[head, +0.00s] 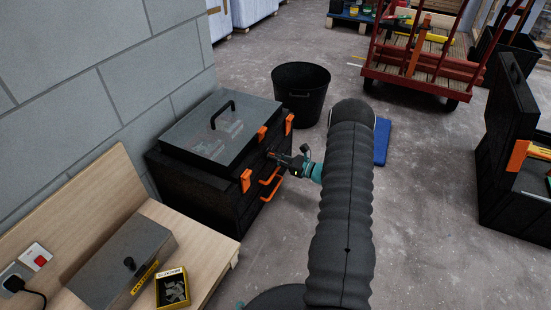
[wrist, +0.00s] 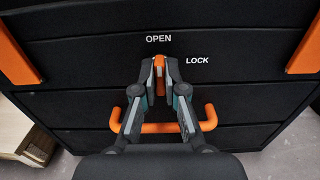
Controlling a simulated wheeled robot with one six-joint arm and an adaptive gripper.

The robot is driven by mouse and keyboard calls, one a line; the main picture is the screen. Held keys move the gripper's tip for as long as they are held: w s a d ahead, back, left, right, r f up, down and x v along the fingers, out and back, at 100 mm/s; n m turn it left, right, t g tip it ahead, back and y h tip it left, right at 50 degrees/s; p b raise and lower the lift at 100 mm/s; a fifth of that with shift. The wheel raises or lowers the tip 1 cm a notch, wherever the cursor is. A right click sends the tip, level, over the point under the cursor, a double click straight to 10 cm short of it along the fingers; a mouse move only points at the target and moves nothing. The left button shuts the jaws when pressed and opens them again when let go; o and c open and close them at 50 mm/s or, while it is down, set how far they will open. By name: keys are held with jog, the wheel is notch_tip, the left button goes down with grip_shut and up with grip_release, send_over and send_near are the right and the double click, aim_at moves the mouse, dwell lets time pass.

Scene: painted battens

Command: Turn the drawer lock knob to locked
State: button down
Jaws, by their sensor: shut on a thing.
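The lock knob (wrist: 159,65) is a small orange grip on the black drawer front, between my fingertips in the wrist view. It stands upright, just under the white OPEN label (wrist: 158,38). The LOCK label (wrist: 197,62) is to its right. My gripper (wrist: 159,72) is shut on the knob, with a finger on each side. In the head view my gripper (head: 277,157) reaches the front of the black tool chest (head: 200,185); the knob is too small to make out there.
An orange drawer handle (wrist: 208,118) lies below the knob, partly behind my fingers. Orange latches (head: 246,181) flank the chest front. A wooden bench (head: 205,248) stands close on the left, a black bucket (head: 301,90) behind.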

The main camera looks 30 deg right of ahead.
jog(key=m, duration=0.3)
jog(key=shift+d+m, duration=0.1)
jog(key=shift+m, duration=0.3)
jog(key=m, duration=0.4)
jog(key=shift+w+m+p, duration=0.1)
jog(key=shift+m+p, duration=0.2)
jog(key=shift+p, duration=0.1)
jog(key=m, duration=0.4)
jog(key=shift+m+p, duration=0.3)
jog(key=shift+p, duration=0.05)
jog(key=m, duration=0.4)
jog(key=shift+d+f+m+p, duration=0.1)
jog(key=shift+f+m+p, duration=0.1)
jog(key=shift+m+p, duration=0.15)
jog(key=c, duration=1.2)
grip_release()
jog(key=shift+c, duration=0.2)
